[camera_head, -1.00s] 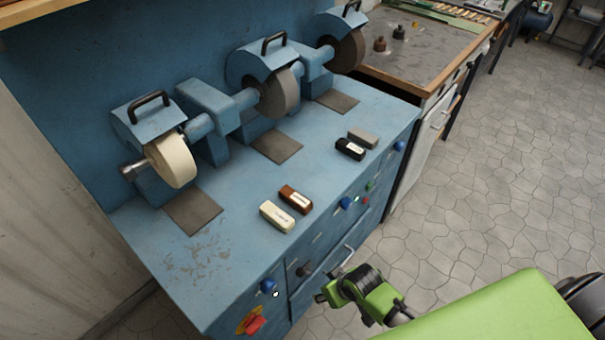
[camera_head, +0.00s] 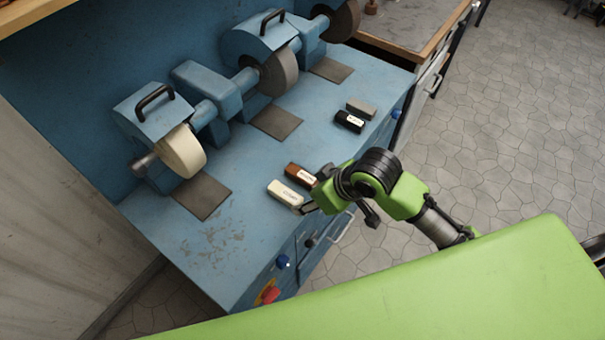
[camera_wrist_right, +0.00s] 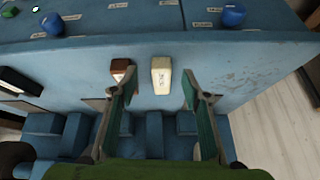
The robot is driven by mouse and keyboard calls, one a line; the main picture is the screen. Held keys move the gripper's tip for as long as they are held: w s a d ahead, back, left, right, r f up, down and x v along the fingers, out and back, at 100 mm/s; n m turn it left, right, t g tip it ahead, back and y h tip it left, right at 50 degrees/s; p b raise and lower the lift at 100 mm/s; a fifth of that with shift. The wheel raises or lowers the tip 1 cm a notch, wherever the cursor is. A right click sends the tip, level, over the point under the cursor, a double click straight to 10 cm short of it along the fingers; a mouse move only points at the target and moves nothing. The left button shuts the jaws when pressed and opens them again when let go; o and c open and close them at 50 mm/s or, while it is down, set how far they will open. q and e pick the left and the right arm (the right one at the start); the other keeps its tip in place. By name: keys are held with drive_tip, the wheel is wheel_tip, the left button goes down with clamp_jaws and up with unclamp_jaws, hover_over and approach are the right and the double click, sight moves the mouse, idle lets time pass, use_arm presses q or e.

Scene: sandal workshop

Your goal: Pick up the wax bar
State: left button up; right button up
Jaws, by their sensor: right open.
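A cream bar (camera_head: 285,193) with a label lies on the blue bench (camera_head: 250,240) near its front edge. A brown bar (camera_head: 301,175) with a white label lies close beside it. My right gripper (camera_head: 316,190) is open and empty at the front edge, close to these two bars. In the right wrist view, the cream bar (camera_wrist_right: 161,77) shows between the two fingers of the right gripper (camera_wrist_right: 159,86). The left finger partly covers the brown bar (camera_wrist_right: 119,68). I cannot tell the exact height of the fingers. My left gripper is out of view.
A black bar (camera_head: 349,121) and a grey bar (camera_head: 361,108) lie farther along the bench. Grinding wheels (camera_head: 182,152) stand along the back, with dark plates (camera_head: 202,197) before them. Knobs (camera_head: 284,262) and a red button (camera_head: 270,295) sit on the front.

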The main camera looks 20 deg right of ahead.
drive_tip(key=w+d+r+n+g+p, duration=0.1)
drive_tip(key=w+d+r, duration=0.4)
drive_tip(key=r, duration=0.4)
drive_tip(key=p, duration=0.1)
hover_over(309, 178)
drive_tip(key=s+d, duration=0.1)
drive_tip(key=s, duration=0.1)
drive_tip(key=shift+h, duration=0.4)
wheel_tip(309, 178, down, 7)
drive_tip(key=shift+w+d+f, duration=0.15)
drive_tip(key=shift+f, duration=0.05)
drive_tip(key=p+x, duration=0.1)
drive_tip(key=x, duration=0.3)
drive_tip(key=shift+p, duration=0.3)
drive_tip(key=shift+w+f, duration=0.1)
drive_tip(key=shift+f, duration=0.55)
drive_tip(key=c, duration=1.2)
